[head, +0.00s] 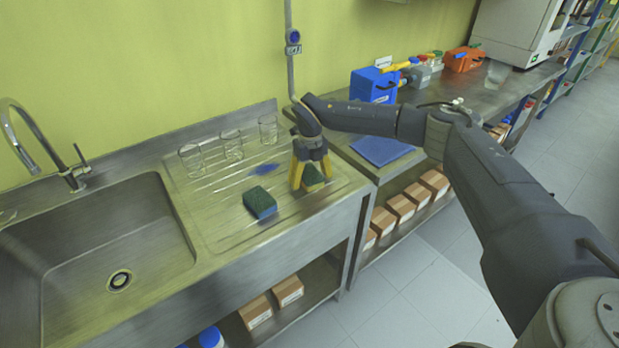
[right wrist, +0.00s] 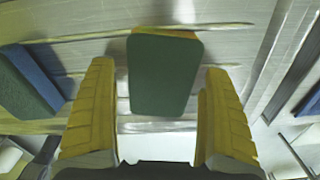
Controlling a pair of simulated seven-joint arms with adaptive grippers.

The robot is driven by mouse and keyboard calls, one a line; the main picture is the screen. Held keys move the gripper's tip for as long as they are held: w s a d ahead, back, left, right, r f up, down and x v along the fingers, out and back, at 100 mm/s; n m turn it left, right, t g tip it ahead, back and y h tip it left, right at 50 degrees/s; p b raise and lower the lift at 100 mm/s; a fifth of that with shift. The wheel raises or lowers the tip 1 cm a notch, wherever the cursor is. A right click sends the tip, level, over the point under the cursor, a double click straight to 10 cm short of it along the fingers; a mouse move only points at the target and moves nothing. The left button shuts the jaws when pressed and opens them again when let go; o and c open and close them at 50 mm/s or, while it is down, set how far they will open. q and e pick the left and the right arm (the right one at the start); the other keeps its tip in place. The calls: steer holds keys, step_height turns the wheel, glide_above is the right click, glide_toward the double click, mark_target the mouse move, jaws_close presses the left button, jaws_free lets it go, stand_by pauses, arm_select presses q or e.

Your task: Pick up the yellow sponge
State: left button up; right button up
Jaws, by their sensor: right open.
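The yellow sponge (head: 314,177) lies on the ridged drainboard with its dark green face up. In the right wrist view the sponge (right wrist: 165,75) shows a thin yellow edge at its far end. My right gripper (head: 311,180) points down over it, its yellow fingers open. In the right wrist view the gripper (right wrist: 158,75) has one finger on each side of the sponge, with a gap on both sides. In the head view the fingers partly hide the sponge. My left gripper is not in view.
A blue sponge with a green top (head: 260,203) lies left of the yellow one, and also shows in the right wrist view (right wrist: 28,82). Several glass beakers (head: 231,145) stand behind. A sink (head: 110,240) is at left. A blue mat (head: 382,150) lies on the right-hand bench.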

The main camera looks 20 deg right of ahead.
mark_target(310, 174)
steer(key=shift+c, duration=0.2)
steer(key=c, duration=0.8)
steer(key=shift+o, duration=0.2)
steer(key=shift+r, duration=0.15)
step_height(310, 174, up, 20)
steer(key=shift+o, duration=0.4)
